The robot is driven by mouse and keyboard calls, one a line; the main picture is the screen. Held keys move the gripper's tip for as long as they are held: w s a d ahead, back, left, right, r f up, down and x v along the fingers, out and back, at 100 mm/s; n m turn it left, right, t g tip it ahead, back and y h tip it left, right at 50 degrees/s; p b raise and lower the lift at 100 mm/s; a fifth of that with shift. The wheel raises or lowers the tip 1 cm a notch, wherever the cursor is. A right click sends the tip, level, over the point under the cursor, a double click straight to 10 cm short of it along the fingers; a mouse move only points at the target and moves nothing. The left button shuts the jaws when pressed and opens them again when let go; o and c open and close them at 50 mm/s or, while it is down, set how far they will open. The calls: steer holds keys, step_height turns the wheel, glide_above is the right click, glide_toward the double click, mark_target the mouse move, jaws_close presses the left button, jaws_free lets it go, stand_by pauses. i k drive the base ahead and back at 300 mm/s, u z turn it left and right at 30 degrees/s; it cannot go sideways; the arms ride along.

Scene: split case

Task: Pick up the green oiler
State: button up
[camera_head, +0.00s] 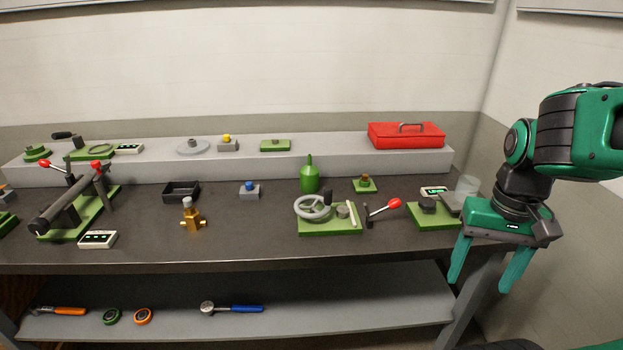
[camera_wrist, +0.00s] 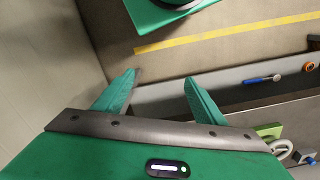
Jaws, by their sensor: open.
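The green oiler (camera_head: 309,176) stands upright on the dark bench top, right of the middle in the head view. It has a round body and a thin spout pointing up. It stands just behind a green plate with a grey handwheel (camera_head: 312,207). My gripper (camera_head: 480,284) is at the right end of the bench, in front of its edge, fingers pointing down. It is open and empty, well to the right of the oiler. In the wrist view my gripper (camera_wrist: 158,88) shows both fingers spread, with nothing between them. The oiler is not visible in the wrist view.
A red-knobbed lever (camera_head: 383,209) and a green-based block (camera_head: 430,214) stand between my gripper and the oiler. A small green plate with a knob (camera_head: 365,184) is right of the oiler. A red toolbox (camera_head: 405,136) sits on the raised grey shelf (camera_head: 340,172) behind.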

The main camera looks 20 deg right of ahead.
mark_target(310, 174)
steer(key=z, duration=1.85)
steer(key=k, duration=0.9)
steer(key=u, duration=1.5)
steer(key=i, duration=1)
steer(key=z, duration=0.05)
